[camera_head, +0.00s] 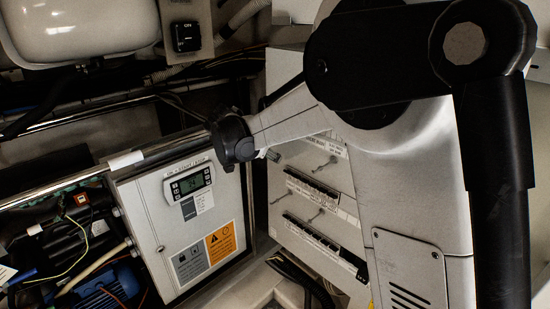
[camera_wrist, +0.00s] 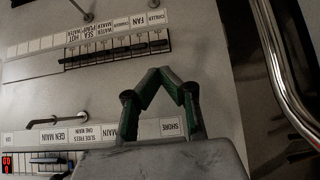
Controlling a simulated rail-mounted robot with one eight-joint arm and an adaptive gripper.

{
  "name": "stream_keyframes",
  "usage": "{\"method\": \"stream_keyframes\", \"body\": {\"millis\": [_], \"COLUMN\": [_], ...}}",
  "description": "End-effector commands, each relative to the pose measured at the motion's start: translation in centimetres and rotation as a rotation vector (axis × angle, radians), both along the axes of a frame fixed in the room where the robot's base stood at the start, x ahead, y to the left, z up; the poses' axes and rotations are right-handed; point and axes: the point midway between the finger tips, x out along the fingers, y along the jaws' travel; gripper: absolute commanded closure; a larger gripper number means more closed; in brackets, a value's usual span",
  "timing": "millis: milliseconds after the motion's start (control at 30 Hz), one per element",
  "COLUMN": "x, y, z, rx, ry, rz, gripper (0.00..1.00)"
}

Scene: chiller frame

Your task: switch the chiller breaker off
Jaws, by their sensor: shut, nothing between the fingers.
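The breaker panel (camera_wrist: 80,100) fills most of the wrist view, with its lettering upside down. Its upper breaker row (camera_wrist: 115,54) has black switches under labels, and the label at the right end reads CHILLER (camera_wrist: 156,17). The chiller breaker (camera_wrist: 160,46) appears to be the end switch by that label; its on or off position is too small to tell. My gripper (camera_wrist: 166,72) has its green fingers shut, tips together and empty, just below the right end of that row in the picture. I cannot tell whether they touch. In the head view my arm partly hides the panel (camera_head: 283,160).
A lower breaker row (camera_wrist: 45,162) and panel handles (camera_wrist: 57,120) are near my gripper. A shiny metal rail (camera_wrist: 285,75) runs along the right. The head view shows a grey controller box (camera_head: 150,215) with a display left of the panel, and pipes and cables around it.

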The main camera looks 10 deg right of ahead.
Motion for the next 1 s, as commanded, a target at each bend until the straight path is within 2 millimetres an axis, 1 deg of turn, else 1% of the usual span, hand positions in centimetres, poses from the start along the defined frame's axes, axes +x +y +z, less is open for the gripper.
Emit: {"method": "stream_keyframes", "body": {"millis": [33, 200, 300, 433, 600, 1000], "x": [0.4, 1.5, 2.1, 2.6, 2.9, 2.9], "y": [-0.7, -2.4, -3.3, -4.1, -4.5, -4.7], "z": [-0.6, -2.6, -3.7, -4.6, -5.1, -5.2], "rx": [0.000, 0.001, 0.001, 0.001, 0.001, -0.003], "ry": [-0.001, 0.000, 0.001, 0.000, 0.000, -0.002], "rz": [-0.004, -0.002, -0.003, -0.002, -0.001, -0.003], "gripper": [1.00, 1.00, 1.00, 1.00, 1.00, 1.00]}}
